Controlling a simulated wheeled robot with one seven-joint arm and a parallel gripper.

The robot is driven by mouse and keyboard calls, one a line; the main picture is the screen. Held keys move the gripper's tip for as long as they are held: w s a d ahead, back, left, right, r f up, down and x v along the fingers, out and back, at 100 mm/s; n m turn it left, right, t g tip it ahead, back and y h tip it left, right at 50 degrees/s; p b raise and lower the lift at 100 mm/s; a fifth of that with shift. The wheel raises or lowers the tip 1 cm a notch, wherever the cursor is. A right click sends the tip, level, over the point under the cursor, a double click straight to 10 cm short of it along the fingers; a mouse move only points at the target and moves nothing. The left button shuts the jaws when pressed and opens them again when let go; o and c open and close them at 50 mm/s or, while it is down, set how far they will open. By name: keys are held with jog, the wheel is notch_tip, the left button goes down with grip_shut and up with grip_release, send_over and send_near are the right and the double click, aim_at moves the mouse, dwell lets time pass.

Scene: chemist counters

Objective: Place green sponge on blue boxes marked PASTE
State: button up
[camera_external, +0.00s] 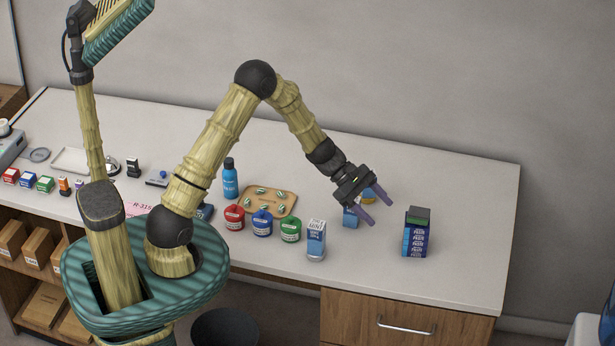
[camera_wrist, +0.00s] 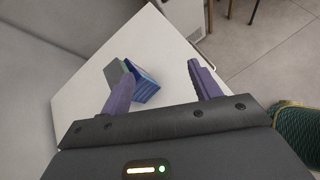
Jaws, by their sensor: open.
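The green sponge (camera_external: 418,216), with a dark upper face, rests on top of the blue boxes marked PASTE (camera_external: 414,241), stacked at the right of the counter. In the wrist view the sponge (camera_wrist: 115,73) and the blue boxes (camera_wrist: 147,88) show beyond my left finger, which partly hides them. My gripper (camera_external: 380,211) is open and empty, above the counter to the left of the stack. Its purple fingers (camera_wrist: 160,72) are spread and appear apart from the sponge.
A blue item (camera_external: 350,217) is partly behind my gripper. Red (camera_external: 234,219), blue (camera_external: 262,225) and green (camera_external: 290,231) jars stand near a wooden tray (camera_external: 285,197). The counter's right end is clear.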

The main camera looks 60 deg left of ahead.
jog(key=s+a+r+m+g+y, duration=0.1)
jog(key=s+r+m+y, duration=0.1)
jog(key=s+m, duration=0.5)
jog(key=s+a+r+m+g+y, duration=0.1)
jog(key=s+r+m+y, duration=0.2)
jog(key=s+m, duration=0.4)
jog(key=s+a+r+m+g+y, duration=0.1)
jog(key=s+r+m+y, duration=0.1)
jog(key=s+m+y, duration=0.2)
jog(key=s+m, duration=0.3)
jog(key=s, duration=0.4)
jog(key=shift+s+a+r, duration=0.15)
jog(key=shift+a+r, duration=0.25)
